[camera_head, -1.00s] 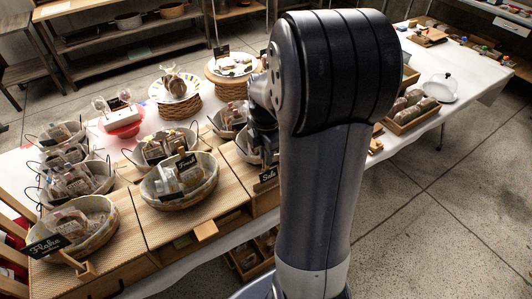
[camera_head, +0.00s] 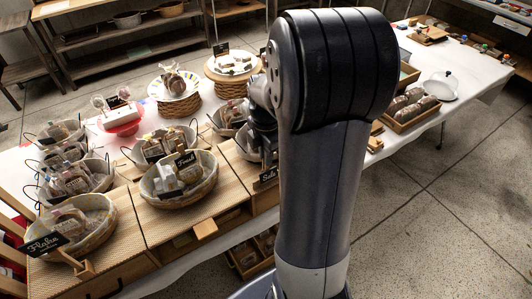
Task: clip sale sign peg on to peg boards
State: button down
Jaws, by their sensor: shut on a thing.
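A black sale sign (camera_head: 267,175) with white lettering shows just left of my upright arm, in front of the right-hand basket and above the crate's front edge. My gripper (camera_head: 267,152) is partly seen above the sign, shut on it. My arm hides the fingertips and the sign's right end. I cannot make out the peg. Ribbed wooden boards (camera_head: 140,215) lie under the baskets. A small wooden block (camera_head: 205,229) sticks out at the front of the middle one. I cannot tell which parts are the peg boards.
A basket with a Fresh sign (camera_head: 186,160) stands close to the left of my gripper. Another basket (camera_head: 88,222) has a Flake sign (camera_head: 45,243). Plates on woven stands (camera_head: 178,108) are behind. A tray of loaves (camera_head: 410,113) lies right of my arm.

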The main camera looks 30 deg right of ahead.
jog(key=shift+f, duration=0.15)
dwell(0.3)
jog(key=shift+f+b, duration=0.85)
jog(key=shift+f, duration=0.2)
dwell(0.3)
jog(key=c, duration=1.9)
grip_release()
jog(key=o, duration=0.4)
jog(key=o, duration=0.6)
jog(key=shift+r, duration=0.1)
